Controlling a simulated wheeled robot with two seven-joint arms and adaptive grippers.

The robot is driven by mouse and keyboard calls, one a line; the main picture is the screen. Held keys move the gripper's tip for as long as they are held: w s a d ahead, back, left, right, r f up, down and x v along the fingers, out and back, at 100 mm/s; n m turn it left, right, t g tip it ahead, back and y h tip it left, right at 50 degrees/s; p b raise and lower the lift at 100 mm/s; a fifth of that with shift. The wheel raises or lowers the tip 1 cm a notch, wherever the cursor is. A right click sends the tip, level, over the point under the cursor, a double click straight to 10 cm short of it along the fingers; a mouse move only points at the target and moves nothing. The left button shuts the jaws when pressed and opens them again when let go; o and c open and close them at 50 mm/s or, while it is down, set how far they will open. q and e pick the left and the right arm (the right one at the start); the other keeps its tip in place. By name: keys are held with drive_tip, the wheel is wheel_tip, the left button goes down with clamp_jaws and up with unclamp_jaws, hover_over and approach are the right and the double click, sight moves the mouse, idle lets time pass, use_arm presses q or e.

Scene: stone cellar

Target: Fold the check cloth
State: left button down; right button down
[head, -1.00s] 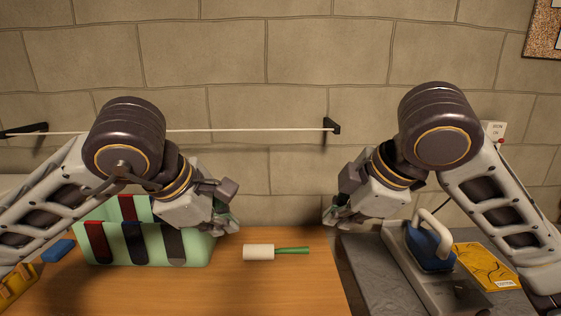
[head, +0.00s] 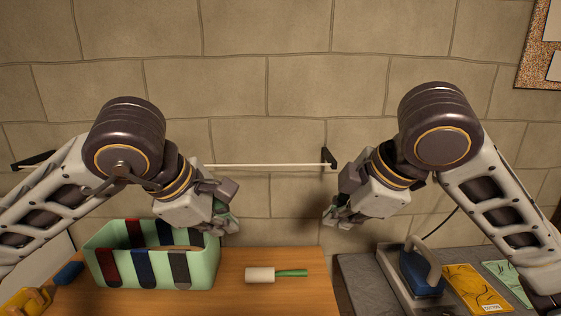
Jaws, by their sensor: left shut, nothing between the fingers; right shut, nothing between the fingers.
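No check cloth shows in the head view. My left gripper (head: 226,222) is shut and empty, held above the wooden table near the right end of a green bin. My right gripper (head: 332,222) is shut and empty, held in front of the stone wall near the gap between the wooden table and the grey surface. Both fingertips are small and partly hidden by the wrists.
The green bin (head: 137,275) with dark red, blue and grey straps stands on the wooden table (head: 235,300). A lint roller (head: 260,275) with a green handle lies beside it. An iron (head: 421,275) and a yellow packet (head: 474,289) are on the grey surface (head: 359,275). A rod (head: 270,166) spans the wall.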

drive_tip(key=shift+r+p, duration=0.7)
drive_tip(key=shift+r, duration=0.3)
drive_tip(key=shift+r+p, duration=0.45)
drive_tip(key=shift+f, duration=0.1)
